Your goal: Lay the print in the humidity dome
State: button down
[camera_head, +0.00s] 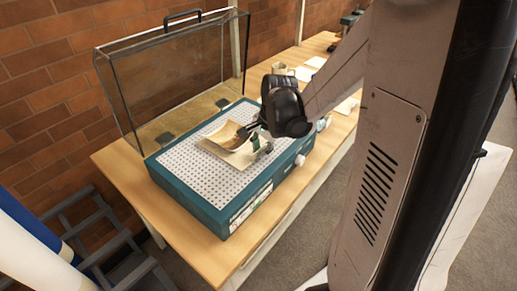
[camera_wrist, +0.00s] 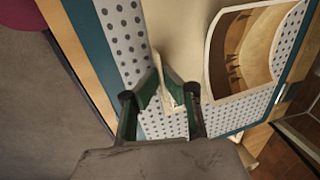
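The print (camera_head: 237,150) is a cream, curled sheet lying over the perforated bed, its edges bowed upward. In the wrist view the print (camera_wrist: 183,32) shows its pale surface and an arched brown picture at the right. The humidity dome has a teal base (camera_head: 204,207), a white perforated bed (camera_head: 195,180) and a clear lid (camera_head: 170,75) standing open at the back. My gripper (camera_head: 243,134) is low over the bed at the print. In the wrist view its green-padded fingers (camera_wrist: 163,88) stand either side of a narrow cream strip; whether they pinch it is unclear.
The dome stands on a wooden table (camera_head: 133,181) against a brick wall. A mug (camera_head: 280,69) and white papers (camera_head: 307,69) lie farther along the table. A dark step stool (camera_head: 108,250) stands on the floor at the left.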

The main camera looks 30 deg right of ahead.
jog(key=c, duration=1.9)
grip_release()
jog(key=shift+r, duration=0.1)
jog(key=a+p+v, duration=0.1)
jog(key=v, duration=1.1)
jog(key=s+a+r+n+t, duration=0.1)
jog(key=s+a+n, duration=0.3)
jog(key=a, duration=0.1)
jog(key=s+a+r+n+t, duration=0.1)
jog(key=s+a+n+t, duration=0.1)
jog(key=s+a+n, duration=0.2)
jog(key=s+a+r+n+t, duration=0.1)
jog(key=s+a+r+n, duration=0.1)
jog(key=s+a+n, duration=0.2)
jog(key=shift+a+r+n+t+h, duration=0.1)
jog(key=shift+a+n+t+h, duration=0.25)
jog(key=shift+a+n, duration=0.65)
jog(key=shift+d, duration=0.2)
